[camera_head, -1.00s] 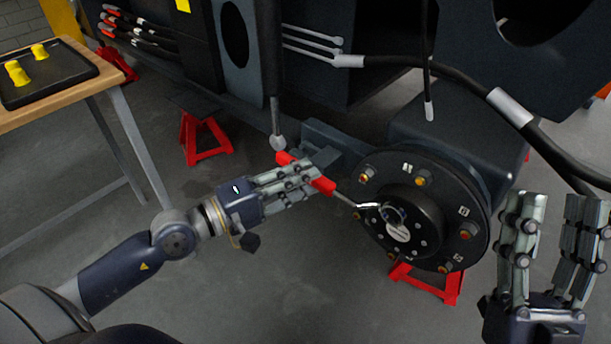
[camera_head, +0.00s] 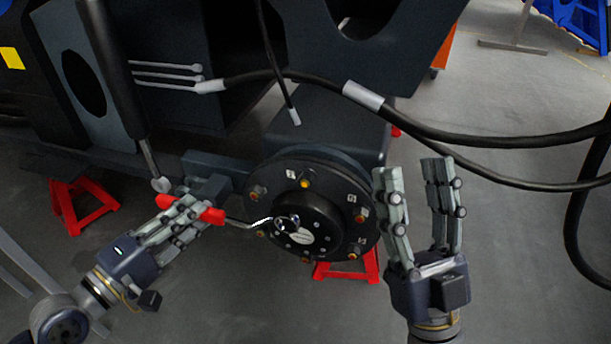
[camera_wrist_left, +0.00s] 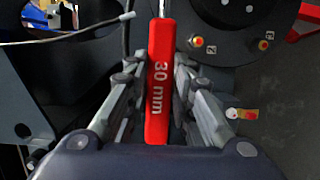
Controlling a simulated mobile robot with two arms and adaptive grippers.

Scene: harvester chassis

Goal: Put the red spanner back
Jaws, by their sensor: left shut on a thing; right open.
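The red spanner (camera_head: 211,215) has a red handle and a silver shaft ending in a ring head in front of the wheel hub (camera_head: 341,179). In the left wrist view the spanner handle (camera_wrist_left: 159,85) reads "30 mm" and lies between the fingers. My left gripper (camera_head: 190,215) is shut on the handle, left of the hub; it also shows in the left wrist view (camera_wrist_left: 160,100). Whether the ring head touches the hub I cannot tell. My right gripper (camera_head: 414,170) is open and empty, fingers up, just right of the hub. The spanner's storage place is not identifiable.
The dark chassis (camera_head: 180,90) fills the back. Black cables (camera_head: 450,135) cross above the right gripper. Red stands (camera_head: 82,204) are on the floor at the left and under the hub (camera_head: 346,266).

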